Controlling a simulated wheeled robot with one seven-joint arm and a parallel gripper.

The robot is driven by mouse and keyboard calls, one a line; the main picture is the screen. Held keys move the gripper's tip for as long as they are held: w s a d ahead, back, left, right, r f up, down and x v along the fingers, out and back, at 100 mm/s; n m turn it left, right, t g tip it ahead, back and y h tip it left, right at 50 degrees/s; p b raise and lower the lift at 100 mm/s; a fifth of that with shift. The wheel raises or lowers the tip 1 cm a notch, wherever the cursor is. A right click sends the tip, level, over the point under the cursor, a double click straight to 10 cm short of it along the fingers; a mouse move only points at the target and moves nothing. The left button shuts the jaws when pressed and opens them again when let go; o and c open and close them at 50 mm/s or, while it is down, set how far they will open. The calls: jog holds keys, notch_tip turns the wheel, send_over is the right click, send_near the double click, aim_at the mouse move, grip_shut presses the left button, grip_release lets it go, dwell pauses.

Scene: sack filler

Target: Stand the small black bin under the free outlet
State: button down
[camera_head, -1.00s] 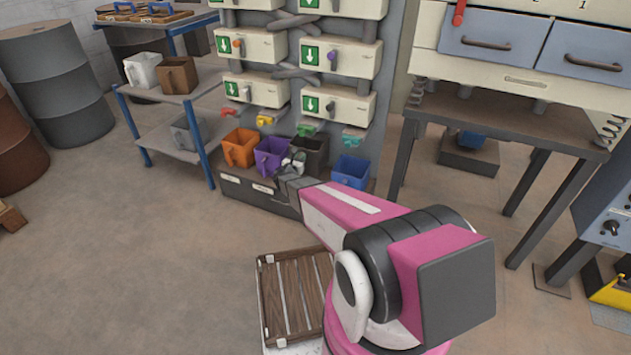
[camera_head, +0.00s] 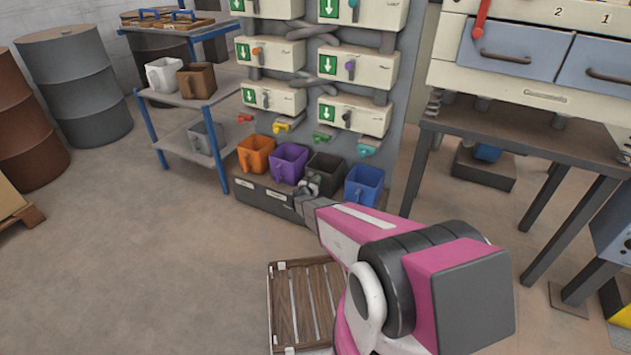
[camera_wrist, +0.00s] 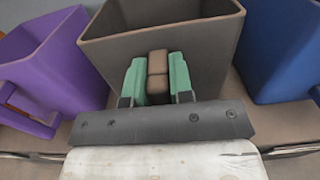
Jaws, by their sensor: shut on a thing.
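The small black bin (camera_head: 325,169) stands upright, or very nearly so, in the gap between the purple bin (camera_head: 288,162) and the blue bin (camera_head: 364,185) on the low dark ledge (camera_head: 262,196). It is below the green outlet (camera_head: 322,138). My gripper (camera_head: 309,184) is in front of the bin. In the wrist view the green fingers of my gripper (camera_wrist: 157,80) are shut on the bin's front handle (camera_wrist: 157,66). The black bin's wide body (camera_wrist: 205,45) fills the top middle there. Its underside is hidden, so I cannot tell whether it touches the ledge.
An orange bin (camera_head: 256,153) stands left of the purple one. Red (camera_head: 245,118), yellow (camera_head: 282,127) and teal (camera_head: 367,150) outlets flank the green one. A blue-framed shelf (camera_head: 180,141) is left, a dark bench (camera_head: 520,130) right. A wooden crate (camera_head: 306,300) lies nearer me.

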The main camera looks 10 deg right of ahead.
jog(key=shift+f, duration=0.15)
jog(key=c, duration=1)
grip_release()
